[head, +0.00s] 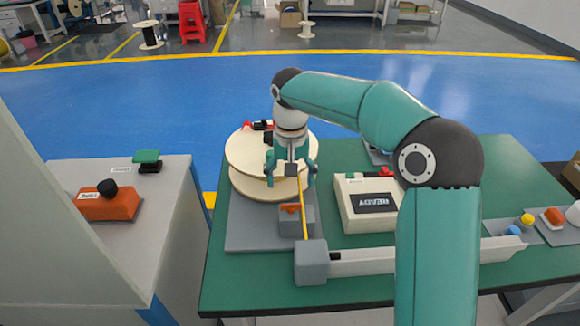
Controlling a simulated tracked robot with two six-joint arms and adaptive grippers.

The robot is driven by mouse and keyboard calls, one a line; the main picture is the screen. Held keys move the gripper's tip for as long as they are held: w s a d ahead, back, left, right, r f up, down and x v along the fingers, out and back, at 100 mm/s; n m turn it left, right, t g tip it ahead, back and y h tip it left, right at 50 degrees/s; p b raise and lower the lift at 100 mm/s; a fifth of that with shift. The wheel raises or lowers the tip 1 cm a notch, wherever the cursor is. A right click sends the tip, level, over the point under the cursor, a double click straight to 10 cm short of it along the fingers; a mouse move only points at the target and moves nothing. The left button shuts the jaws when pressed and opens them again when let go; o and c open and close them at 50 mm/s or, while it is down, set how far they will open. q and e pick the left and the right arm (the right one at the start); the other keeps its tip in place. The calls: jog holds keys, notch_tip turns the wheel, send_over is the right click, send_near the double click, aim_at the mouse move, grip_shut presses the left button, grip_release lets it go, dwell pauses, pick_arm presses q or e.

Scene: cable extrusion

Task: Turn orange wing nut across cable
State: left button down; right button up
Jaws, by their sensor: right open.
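The orange wing nut (289,208) sits on a small grey block (297,223) on the green table. The yellow cable (304,212) passes from near the wooden spool (243,153) over this block to a larger grey block (311,264) at the near side. My right gripper (291,181) points down in front of the spool, just beyond the wing nut and apart from it. Its teal fingers are spread, with the cable's far end between them; I cannot tell whether they touch it. The gripper hides part of the spool. My left gripper is not in view.
A beige box with a dark display (366,203) stands right of the wing nut. A pale rail (375,262) runs right from the larger block, partly behind my arm. Small trays with coloured parts (526,222) lie at the right. A grey cabinet with an orange switch (108,205) stands left.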

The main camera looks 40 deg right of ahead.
notch_tip(320, 180, up, 4)
jog(key=shift+f, duration=0.1)
jog(key=shift+f, duration=0.1)
dwell(0.5)
